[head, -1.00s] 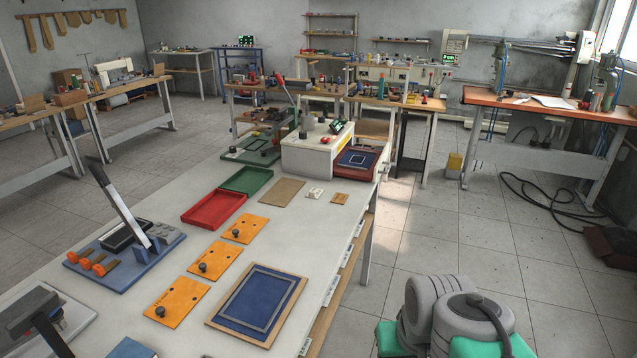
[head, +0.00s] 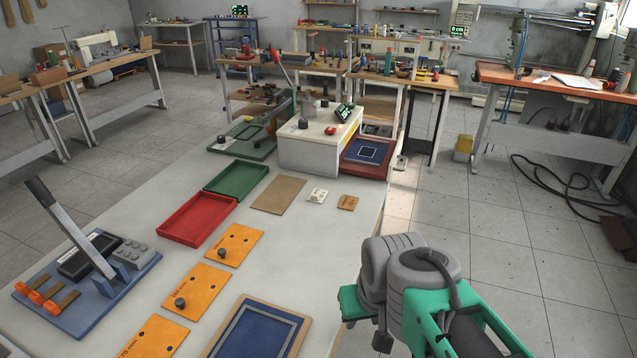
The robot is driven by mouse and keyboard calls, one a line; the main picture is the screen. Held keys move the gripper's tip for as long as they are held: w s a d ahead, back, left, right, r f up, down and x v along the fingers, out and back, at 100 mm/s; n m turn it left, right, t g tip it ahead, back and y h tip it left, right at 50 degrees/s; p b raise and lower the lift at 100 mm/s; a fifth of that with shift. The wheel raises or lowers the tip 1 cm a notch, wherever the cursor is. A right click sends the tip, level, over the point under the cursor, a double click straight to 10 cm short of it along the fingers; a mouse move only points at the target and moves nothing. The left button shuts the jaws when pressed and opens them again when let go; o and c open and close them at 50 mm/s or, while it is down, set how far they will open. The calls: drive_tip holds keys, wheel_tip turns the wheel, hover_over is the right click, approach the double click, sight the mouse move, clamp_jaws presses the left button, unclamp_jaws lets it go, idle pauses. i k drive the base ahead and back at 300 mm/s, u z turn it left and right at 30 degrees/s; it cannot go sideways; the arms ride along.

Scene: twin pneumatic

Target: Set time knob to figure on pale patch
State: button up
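A white box-shaped machine (head: 305,152) stands at the far end of the long table. Which one is the time knob, and where the knobs point, is too small to tell. A small pale card (head: 317,196) with faint marks lies in front of the machine; I cannot tell whether it is the pale patch. My grey and green arm (head: 415,285) is folded at the lower right, apart from the machine. My gripper is not visible.
Red (head: 197,220) and green (head: 236,176) trays lie left of the table's middle. Orange plates with knobs (head: 204,289), a blue framed panel (head: 256,332) and a lever press (head: 85,270) are nearer. The floor right of the table is open; a cable (head: 560,185) lies farther right.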

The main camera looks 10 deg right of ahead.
sight(303, 123)
drive_tip(key=z, duration=1.7)
drive_tip(key=i, duration=2.75)
drive_tip(key=u, duration=3.7)
